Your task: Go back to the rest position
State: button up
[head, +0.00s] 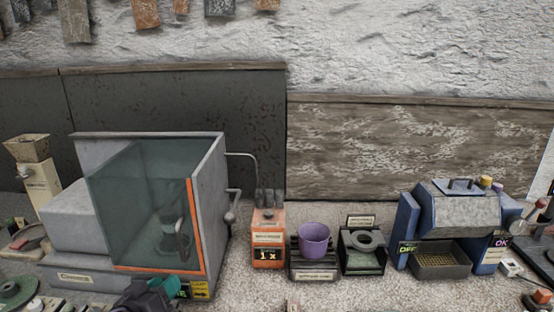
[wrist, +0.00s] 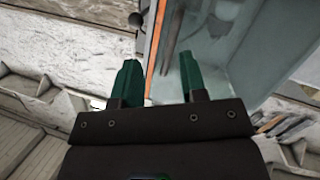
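My gripper (wrist: 160,78) shows in the wrist view with its two green fingers apart and nothing between them. Behind the fingers are the orange edge and glass of the cabinet (wrist: 215,50). In the head view part of my gripper (head: 152,294) shows at the bottom edge, low in front of the grey cabinet (head: 205,150). Its fingertips are hard to make out there. I cannot tell how far it is from the cabinet front.
An orange box (head: 268,240) reading "1 x", a purple cup (head: 314,238) on a dark stand, a ring on another stand (head: 363,262) and a blue machine (head: 460,215) stand along the back. A hopper device (head: 35,180) is at the left. Open counter lies in front.

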jog(key=d+f+n+g, duration=0.1)
jog(key=d+f+g, duration=0.2)
jog(key=d, duration=0.3)
jog(key=w+d+f+n+g, duration=0.1)
jog(key=d+f+g, duration=0.3)
jog(key=d, duration=0.3)
jog(key=w+d+f+n+g, duration=0.1)
jog(key=d+f+g, duration=0.3)
jog(key=d, duration=0.2)
jog(key=shift+w+d+f+n+h, duration=0.1)
jog(key=shift+d+f+n+h, duration=0.2)
jog(key=shift+f+h, duration=0.1)
jog(key=d+m+g+y, duration=0.1)
jog(key=d+m, duration=0.1)
jog(key=d, duration=0.6)
jog(key=d+f+m+g+y, duration=0.1)
jog(key=d+m+g, duration=0.1)
jog(key=d, duration=0.7)
jog(key=d+f+m+g+y, duration=0.1)
jog(key=d, duration=0.8)
jog(key=shift+w+d+m+g+y, duration=0.15)
jog(key=shift+w+m+g+y, duration=0.15)
jog(key=shift+m+y, duration=0.1)
jog(key=shift+o, duration=0.2)
